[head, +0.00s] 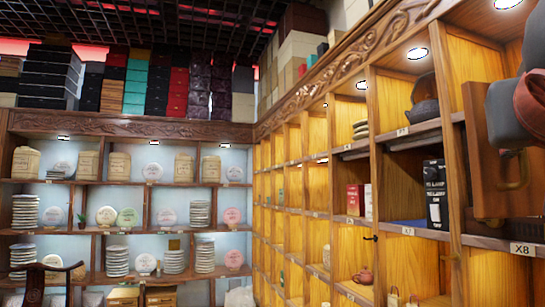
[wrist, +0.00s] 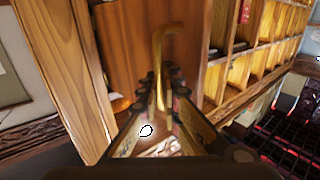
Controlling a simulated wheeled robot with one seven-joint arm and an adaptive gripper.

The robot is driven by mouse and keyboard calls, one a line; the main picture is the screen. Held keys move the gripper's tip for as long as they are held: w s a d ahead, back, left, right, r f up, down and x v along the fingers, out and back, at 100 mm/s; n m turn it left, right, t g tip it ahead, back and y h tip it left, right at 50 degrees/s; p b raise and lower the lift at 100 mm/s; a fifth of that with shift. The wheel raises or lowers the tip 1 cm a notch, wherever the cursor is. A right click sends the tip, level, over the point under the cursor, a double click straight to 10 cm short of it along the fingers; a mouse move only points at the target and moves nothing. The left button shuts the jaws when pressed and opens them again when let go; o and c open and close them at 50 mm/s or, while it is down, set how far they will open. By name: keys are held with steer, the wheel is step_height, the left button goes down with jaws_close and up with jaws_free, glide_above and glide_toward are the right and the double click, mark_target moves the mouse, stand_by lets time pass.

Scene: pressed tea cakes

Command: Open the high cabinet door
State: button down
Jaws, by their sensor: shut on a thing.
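The high cabinet door (head: 487,185) is a brown wooden panel at the right of the head view, above the X8 label. It seems to stand out at an angle from the shelf front, but how far is hard to tell. Its curved brass handle (head: 517,178) shows below my dark arm. In the wrist view the door (wrist: 125,35) fills the upper middle and the handle (wrist: 163,45) runs down between my fingers. My gripper (wrist: 161,82) is shut on the handle. In the head view my arm covers the door's upper right part.
Wooden shelving (head: 375,130) with lit cubbies runs along the right wall. A dark teapot (head: 422,100) and black boxes (head: 435,195) stand left of the door. A wooden post (wrist: 60,60) is close on the left in the wrist view. Shelves of tea cakes (head: 125,217) line the back wall.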

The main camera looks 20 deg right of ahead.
stand_by(0.3)
steer(key=c, duration=2.1)
jaws_free()
steer(key=shift+o, duration=0.6)
steer(key=shift+a, duration=0.1)
